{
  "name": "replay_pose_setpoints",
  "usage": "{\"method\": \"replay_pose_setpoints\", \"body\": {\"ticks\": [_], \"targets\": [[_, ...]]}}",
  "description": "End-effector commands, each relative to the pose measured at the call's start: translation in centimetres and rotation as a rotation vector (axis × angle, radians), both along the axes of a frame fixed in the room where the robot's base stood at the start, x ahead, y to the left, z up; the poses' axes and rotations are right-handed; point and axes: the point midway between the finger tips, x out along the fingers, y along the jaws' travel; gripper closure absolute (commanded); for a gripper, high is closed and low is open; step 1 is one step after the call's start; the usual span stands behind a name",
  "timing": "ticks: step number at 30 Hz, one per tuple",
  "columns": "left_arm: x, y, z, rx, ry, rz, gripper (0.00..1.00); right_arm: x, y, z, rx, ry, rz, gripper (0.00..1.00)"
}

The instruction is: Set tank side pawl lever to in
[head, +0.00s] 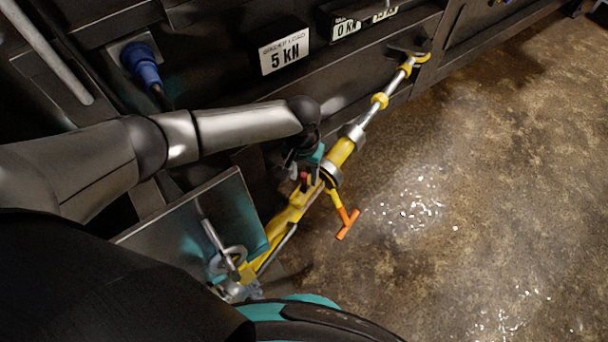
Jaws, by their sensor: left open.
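A yellow and silver ratchet tensioner (341,152) runs diagonally from the bottom centre to a hook at the machine's edge. A small red-tipped lever (304,181) stands at its ratchet body, and an orange T-handle (347,223) sticks out to the right below it. I cannot tell for certain which of them is the pawl lever, nor its setting. My left gripper (303,164) points down right beside the ratchet body, just above the red tip. It is open, its fingers small and partly hidden by the wrist; contact cannot be told. My right gripper is not in view.
The dark machine wall carries a "5 KN" label (284,52) and a blue plug (143,64). A grey metal plate (205,221) stands left of the tensioner. A ring fitting (229,263) sits near its lower end. The brown floor (480,180) to the right is clear.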

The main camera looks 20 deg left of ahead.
Motion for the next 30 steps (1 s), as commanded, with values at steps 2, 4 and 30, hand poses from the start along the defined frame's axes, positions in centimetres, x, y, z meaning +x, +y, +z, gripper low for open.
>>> {"method": "replay_pose_setpoints", "body": {"ticks": [2, 4, 30], "targets": [[0.01, -0.04, -0.16, 0.0, 0.0, -0.001, 0.51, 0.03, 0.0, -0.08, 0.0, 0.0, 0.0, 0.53], [0.01, -0.04, -0.16, 0.0, 0.0, -0.001, 0.51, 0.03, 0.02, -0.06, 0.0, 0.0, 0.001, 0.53], [0.01, 0.01, -0.11, 0.0, 0.0, 0.0, 1.0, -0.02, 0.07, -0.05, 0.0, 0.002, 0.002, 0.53]]}}
